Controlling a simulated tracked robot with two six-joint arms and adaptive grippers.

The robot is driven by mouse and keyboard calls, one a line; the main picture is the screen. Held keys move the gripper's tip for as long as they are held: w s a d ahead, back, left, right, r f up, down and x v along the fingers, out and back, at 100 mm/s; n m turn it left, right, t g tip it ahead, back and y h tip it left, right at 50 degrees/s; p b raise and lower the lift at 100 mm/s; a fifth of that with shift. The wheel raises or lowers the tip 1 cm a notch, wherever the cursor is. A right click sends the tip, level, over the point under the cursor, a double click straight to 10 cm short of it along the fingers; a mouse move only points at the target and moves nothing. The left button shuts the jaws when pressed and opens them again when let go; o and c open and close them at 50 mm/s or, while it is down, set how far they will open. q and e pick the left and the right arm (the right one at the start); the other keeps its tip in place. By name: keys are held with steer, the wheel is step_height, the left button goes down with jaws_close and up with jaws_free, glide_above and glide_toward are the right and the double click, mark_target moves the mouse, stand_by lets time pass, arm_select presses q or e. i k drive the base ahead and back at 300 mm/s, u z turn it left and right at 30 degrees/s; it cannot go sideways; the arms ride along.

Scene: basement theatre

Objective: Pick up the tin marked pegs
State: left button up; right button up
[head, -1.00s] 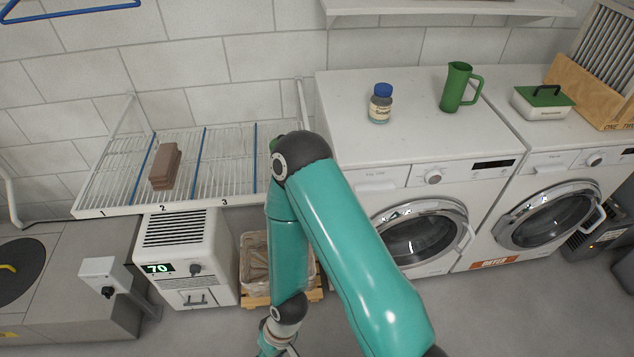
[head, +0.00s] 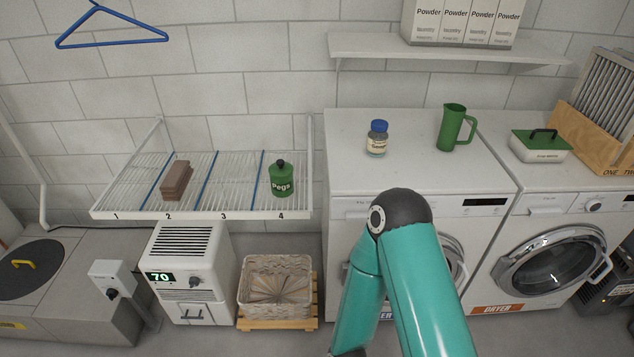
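The green tin marked "Pegs" (head: 281,180), with a dark knobbed lid, stands upright on the wire rack (head: 196,213) in the section numbered 4. Nothing covers it. One teal arm of mine rises from the bottom of the head view, bent at a dark elbow in front of the washing machine, to the right of the tin. Its gripper is below the picture's lower edge. My other arm is not in view.
A brown block (head: 175,180) lies in rack section 2. A wicker basket (head: 275,287) and a white heater-like unit (head: 190,270) stand below the rack. A blue-capped jar (head: 377,139) and a green jug (head: 454,128) stand on the washer. A shelf (head: 440,48) overhangs it.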

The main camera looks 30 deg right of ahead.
mark_target(283, 188)
steer(key=z, duration=0.45)
steer(key=i, duration=1)
steer(key=u, duration=0.05)
